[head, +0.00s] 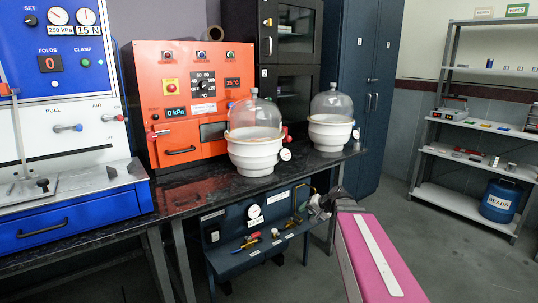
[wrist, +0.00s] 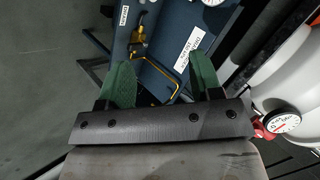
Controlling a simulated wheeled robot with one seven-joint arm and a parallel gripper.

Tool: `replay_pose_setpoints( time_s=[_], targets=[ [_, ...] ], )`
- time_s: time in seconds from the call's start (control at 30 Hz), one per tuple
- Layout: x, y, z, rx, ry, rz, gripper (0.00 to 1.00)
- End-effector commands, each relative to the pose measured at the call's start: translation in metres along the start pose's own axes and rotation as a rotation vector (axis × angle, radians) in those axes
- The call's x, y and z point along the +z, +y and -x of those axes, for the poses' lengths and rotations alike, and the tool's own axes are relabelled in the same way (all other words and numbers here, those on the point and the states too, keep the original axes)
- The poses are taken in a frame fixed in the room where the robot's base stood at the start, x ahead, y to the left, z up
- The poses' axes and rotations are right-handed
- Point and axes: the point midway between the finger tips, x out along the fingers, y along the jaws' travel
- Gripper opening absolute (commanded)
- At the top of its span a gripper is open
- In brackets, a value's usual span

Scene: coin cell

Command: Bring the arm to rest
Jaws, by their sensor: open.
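My gripper (head: 319,208) is in front of the bench, to the right of the dark blue valve panel (head: 225,237) under the bench top. It is small and partly hidden behind my pink arm link in the head view. In the wrist view my gripper (wrist: 160,72) shows two green fingers spread apart. No object is held between them. A thin bent yellow tube (wrist: 166,78) on the panel shows behind the gap. I cannot tell how far the fingers are from it.
Two glass-domed white vessels (head: 253,155) (head: 329,134) stand on the dark bench; a white vessel with a gauge (wrist: 284,121) is close at the wrist view's right. An orange oven (head: 182,58) stands behind. Grey shelves (head: 446,95) are at right. Floor (head: 400,215) before them is clear.

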Motion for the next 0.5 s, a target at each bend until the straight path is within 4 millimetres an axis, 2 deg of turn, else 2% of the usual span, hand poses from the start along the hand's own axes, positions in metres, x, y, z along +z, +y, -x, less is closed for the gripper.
replay_pose_setpoints(
  time_s=[0.03,0.2,0.33,0.5],
  targets=[
    [0.029,0.013,-0.007,0.074,-0.054,0.030,0.59],
    [0.100,0.063,-0.017,0.344,-0.221,0.141,0.59],
    [0.139,0.094,-0.013,0.524,-0.320,0.213,0.59],
    [0.164,0.117,-0.004,0.667,-0.390,0.273,0.59]
  ],
)
